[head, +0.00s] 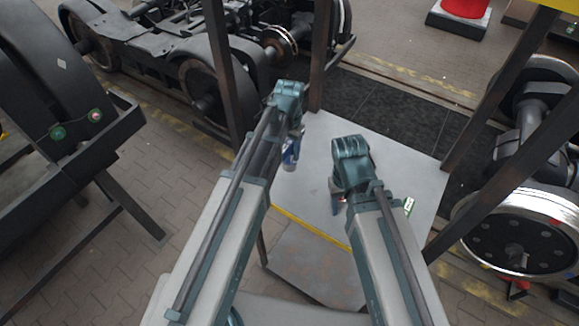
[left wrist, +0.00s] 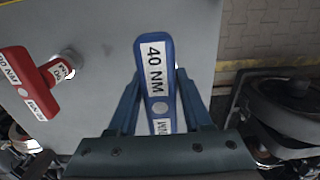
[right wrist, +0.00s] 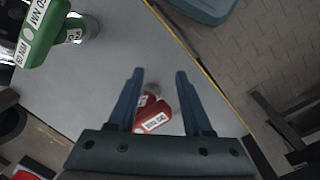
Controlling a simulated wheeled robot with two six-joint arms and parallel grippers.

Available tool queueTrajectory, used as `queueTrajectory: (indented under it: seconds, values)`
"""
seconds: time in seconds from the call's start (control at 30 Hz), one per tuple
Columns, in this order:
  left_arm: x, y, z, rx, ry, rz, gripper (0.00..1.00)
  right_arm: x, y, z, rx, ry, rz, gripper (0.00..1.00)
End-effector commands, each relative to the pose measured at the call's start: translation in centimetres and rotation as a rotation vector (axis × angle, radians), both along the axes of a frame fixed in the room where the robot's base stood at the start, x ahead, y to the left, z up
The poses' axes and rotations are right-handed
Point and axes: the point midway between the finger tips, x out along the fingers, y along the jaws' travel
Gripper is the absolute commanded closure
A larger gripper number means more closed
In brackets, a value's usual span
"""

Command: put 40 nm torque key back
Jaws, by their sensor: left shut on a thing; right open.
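The blue torque key marked 40 NM (left wrist: 155,60) is between the fingers of my left gripper (left wrist: 157,85), which is shut on it. In the head view the blue key (head: 291,152) hangs from my left gripper (head: 294,135) over the left part of the grey table (head: 310,184). My right gripper (right wrist: 159,73) is open. A red key (right wrist: 155,118) shows beyond and between its fingers, and nothing is clearly held. I cannot tell a free holder for the blue key.
A red key (left wrist: 28,85) stands by a grey round holder (left wrist: 65,60) on the table. A green key (right wrist: 44,32) stands on the table and also shows in the head view (head: 408,205). Dark posts (head: 322,55) rise at the table's corners. Wheelsets (head: 515,235) flank it.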

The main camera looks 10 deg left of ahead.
Motion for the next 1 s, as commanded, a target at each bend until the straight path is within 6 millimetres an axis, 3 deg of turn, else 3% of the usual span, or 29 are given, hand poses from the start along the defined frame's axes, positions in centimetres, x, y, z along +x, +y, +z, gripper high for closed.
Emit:
queueTrajectory:
  seconds: [0.03,0.33,0.6,1.0]
  values:
    - [0.0,0.0,-1.0,0.000,0.000,0.000,1.00,0.0,0.0,-1.0,0.000,0.000,0.000,0.50]
    - [0.0,0.0,-1.6,0.000,0.000,0.000,1.00,0.0,0.0,-1.6,0.000,0.000,-0.001,0.50]
    - [0.0,0.0,-4.7,0.000,0.000,0.000,1.00,0.0,0.0,-4.7,0.000,0.000,-0.002,0.50]
    - [0.0,0.0,-4.8,0.000,0.000,0.000,1.00,0.0,0.0,-4.8,0.000,0.000,-0.002,0.50]
